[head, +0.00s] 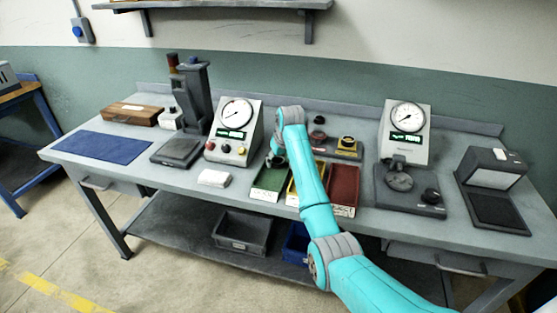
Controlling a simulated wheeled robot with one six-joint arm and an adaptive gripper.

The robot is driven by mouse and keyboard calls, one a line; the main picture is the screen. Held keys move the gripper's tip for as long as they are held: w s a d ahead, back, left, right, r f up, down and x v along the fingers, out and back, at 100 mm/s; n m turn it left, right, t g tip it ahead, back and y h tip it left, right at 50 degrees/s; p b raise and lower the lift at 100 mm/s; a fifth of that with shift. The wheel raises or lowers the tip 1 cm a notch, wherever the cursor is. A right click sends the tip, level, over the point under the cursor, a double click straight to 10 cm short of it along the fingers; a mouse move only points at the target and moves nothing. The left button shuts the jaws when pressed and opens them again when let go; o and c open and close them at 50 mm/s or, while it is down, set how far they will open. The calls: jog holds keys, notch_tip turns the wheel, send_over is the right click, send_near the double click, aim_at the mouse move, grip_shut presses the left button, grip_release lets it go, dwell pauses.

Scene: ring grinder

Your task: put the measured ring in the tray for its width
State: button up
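Three shallow trays stand side by side on the bench: a green tray (270,182), a yellow tray (292,192) mostly hidden behind my arm, and a red tray (344,184). Each has a pale label at its front. My gripper (276,160) points down at the back of the green tray, partly hidden by my wrist. Its fingers are too small and dark to show whether they are open or shut. I cannot make out a ring in it. A dark round part (399,181) sits on the base of the right dial gauge (406,130); I cannot tell whether it is a ring.
A dial box with buttons (232,132) and a dark column stand (190,105) are left of the trays. A dark lamp-like unit (493,188) stands at right.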

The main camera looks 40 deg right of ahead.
jog(key=v, duration=1.2)
jog(key=shift+s, duration=0.2)
